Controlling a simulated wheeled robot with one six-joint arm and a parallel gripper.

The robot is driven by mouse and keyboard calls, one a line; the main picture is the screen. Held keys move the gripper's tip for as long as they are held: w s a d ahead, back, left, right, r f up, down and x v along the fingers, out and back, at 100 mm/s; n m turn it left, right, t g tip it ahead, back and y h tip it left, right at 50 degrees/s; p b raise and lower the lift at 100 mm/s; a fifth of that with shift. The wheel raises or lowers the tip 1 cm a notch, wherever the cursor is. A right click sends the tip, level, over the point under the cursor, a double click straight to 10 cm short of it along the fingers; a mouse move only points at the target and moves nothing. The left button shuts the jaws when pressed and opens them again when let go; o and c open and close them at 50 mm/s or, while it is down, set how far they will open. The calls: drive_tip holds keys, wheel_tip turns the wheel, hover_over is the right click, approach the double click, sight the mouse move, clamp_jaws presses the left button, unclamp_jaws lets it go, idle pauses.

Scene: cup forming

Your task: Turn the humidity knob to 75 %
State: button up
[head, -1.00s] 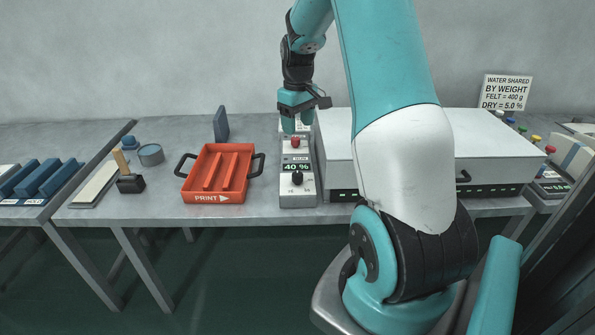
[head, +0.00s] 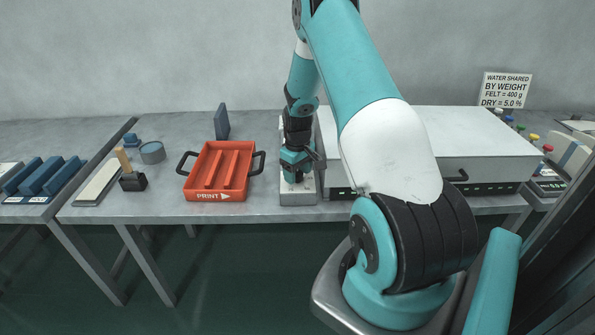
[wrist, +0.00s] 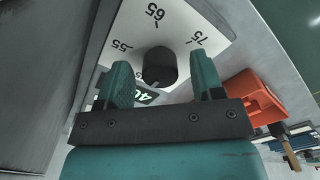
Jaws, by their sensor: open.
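The black humidity knob (wrist: 159,67) sits on a white dial plate (wrist: 190,22) in the wrist view, with marks 55 and 65 readable and another number cut off by a finger. My gripper (wrist: 162,85) is open, its two teal fingers either side of the knob and apart from it. In the head view my gripper (head: 297,178) is over the front of the control panel (head: 298,199) and hides the knob.
An orange tray (head: 218,196) marked PRINT, with black handles, stands left of the panel. A large white box (head: 440,130) stands close to its right. A bare strip of table lies in front.

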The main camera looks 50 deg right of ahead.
drive_tip(key=shift+c, duration=0.4)
drive_tip(key=c, duration=0.8)
drive_tip(key=shift+c, duration=0.2)
